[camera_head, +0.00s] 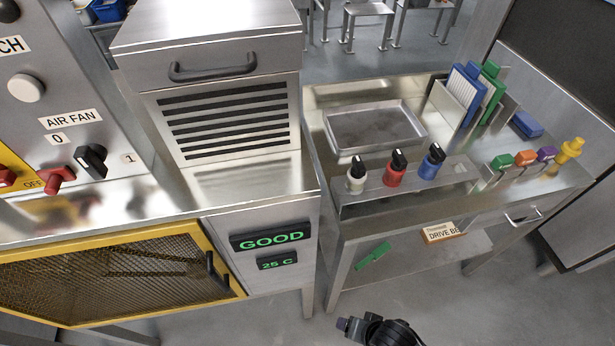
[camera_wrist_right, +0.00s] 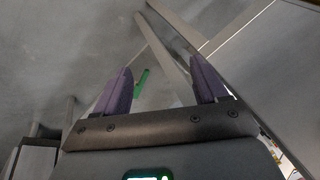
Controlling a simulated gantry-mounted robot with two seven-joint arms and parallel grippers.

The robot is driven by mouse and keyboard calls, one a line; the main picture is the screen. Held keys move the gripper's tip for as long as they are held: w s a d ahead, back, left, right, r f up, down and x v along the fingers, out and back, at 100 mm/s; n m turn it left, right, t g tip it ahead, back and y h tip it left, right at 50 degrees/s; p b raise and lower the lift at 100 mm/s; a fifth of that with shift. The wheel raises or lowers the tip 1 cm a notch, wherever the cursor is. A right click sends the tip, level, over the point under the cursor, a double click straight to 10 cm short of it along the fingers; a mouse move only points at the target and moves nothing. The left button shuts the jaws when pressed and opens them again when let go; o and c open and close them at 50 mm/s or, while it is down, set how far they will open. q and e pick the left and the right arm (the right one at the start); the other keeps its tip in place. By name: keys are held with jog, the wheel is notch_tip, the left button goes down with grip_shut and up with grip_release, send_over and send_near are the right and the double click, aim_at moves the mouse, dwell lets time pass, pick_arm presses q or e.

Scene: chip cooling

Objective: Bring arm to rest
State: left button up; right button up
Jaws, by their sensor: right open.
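My right gripper shows in the right wrist view (camera_wrist_right: 163,90), with its two purple fingers spread wide and nothing between them. Past the fingers lie the grey floor and a green strip (camera_wrist_right: 142,82). A dark part of my own arm shows at the bottom of the head view, in front of the metal bench (camera_head: 335,240) and apart from it. My left gripper is in neither view.
A yellow-framed mesh door (camera_head: 215,258) is below left. The bench holds an empty tray (camera_head: 425,135) and white, red and blue knobbed items. Open floor lies in front.

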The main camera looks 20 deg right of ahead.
jog(key=d+r+n+p, duration=0.1)
jog(key=r+n+p, duration=0.2)
jog(key=r+p, duration=0.9)
jog(key=d+r+n+p, duration=0.1)
jog(key=r+n+p, duration=0.2)
jog(key=r+p, duration=1)
jog(key=d+r+n+h+p, duration=0.1)
jog(key=d+r+n+p, duration=0.1)
jog(key=r+p, duration=1)
notch_tip(320, 180, up, 10)
jog(key=shift+s+f+n+p, duration=0.3)
jog(key=shift+n+p, duration=0.1)
jog(key=shift+n, duration=0.4)
